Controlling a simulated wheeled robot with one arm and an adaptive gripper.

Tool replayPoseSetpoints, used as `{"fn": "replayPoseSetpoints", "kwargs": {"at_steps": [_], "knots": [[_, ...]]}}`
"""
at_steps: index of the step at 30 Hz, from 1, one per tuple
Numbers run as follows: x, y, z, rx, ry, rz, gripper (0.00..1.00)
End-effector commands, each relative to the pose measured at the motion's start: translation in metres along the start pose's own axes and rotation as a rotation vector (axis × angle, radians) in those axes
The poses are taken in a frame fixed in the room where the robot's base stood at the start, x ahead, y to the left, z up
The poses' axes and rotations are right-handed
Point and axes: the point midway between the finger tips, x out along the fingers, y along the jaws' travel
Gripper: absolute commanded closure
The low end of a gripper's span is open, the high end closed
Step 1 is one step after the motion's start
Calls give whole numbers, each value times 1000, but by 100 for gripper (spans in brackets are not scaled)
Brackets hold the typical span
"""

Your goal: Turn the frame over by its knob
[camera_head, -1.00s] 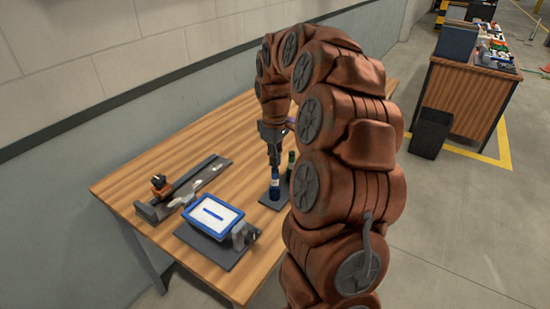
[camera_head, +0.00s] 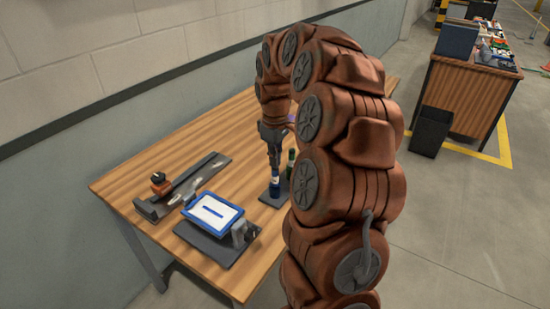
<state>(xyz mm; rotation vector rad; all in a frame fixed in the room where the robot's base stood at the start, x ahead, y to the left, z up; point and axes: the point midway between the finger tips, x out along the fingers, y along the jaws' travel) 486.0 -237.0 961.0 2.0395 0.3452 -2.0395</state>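The blue frame (camera_head: 213,212) with a white face and a blue bar on it sits tilted above a dark base plate (camera_head: 215,248) on the table. Its grey mount with a dark knob (camera_head: 250,231) is at the right end of the frame.
A dark rail (camera_head: 182,187) with an orange-and-black tool (camera_head: 160,183) lies left of the frame. The back of the wooden table (camera_head: 225,130) is clear. A second bench (camera_head: 465,95) stands far right.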

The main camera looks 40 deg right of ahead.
Motion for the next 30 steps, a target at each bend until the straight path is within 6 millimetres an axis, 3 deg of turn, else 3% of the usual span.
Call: {"fn": "replayPoseSetpoints", "kwargs": {"at_steps": [17,30], "knots": [[-1,0,0,0,0,0,100],[-27,0,0,-1,2,1,100]]}}
